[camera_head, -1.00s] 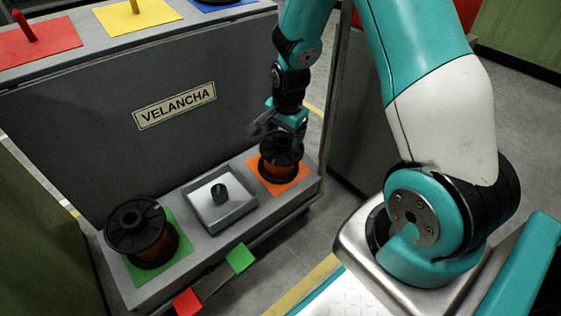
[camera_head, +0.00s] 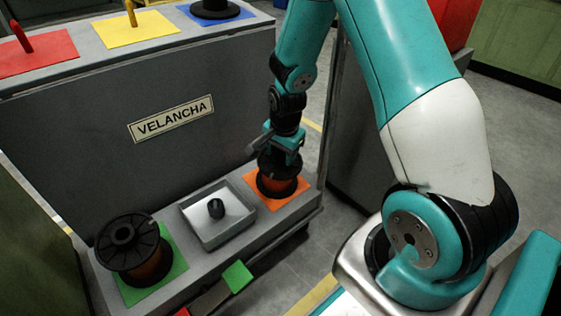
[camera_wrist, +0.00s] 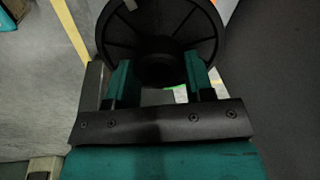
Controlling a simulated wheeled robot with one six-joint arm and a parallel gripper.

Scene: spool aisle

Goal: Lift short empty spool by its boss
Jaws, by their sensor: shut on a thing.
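A black-flanged spool (camera_head: 277,183) with a copper-brown middle stands upright on an orange square at the right end of the low grey shelf. My gripper (camera_head: 287,156) reaches it from above and is shut on its top boss. In the wrist view the dark ribbed flange (camera_wrist: 165,22) fills the top, and the two teal fingers of my gripper (camera_wrist: 158,76) sit on either side of the round boss. The spool's underside is hidden, and I cannot tell whether it touches the square.
A second copper-brown spool (camera_head: 128,243) stands on a green square at the shelf's left. A grey tray (camera_head: 217,238) with a black peg lies between the spools. The upper ledge holds red and yellow posts and a black spool (camera_head: 215,10) on blue. A grey panel rises behind the shelf.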

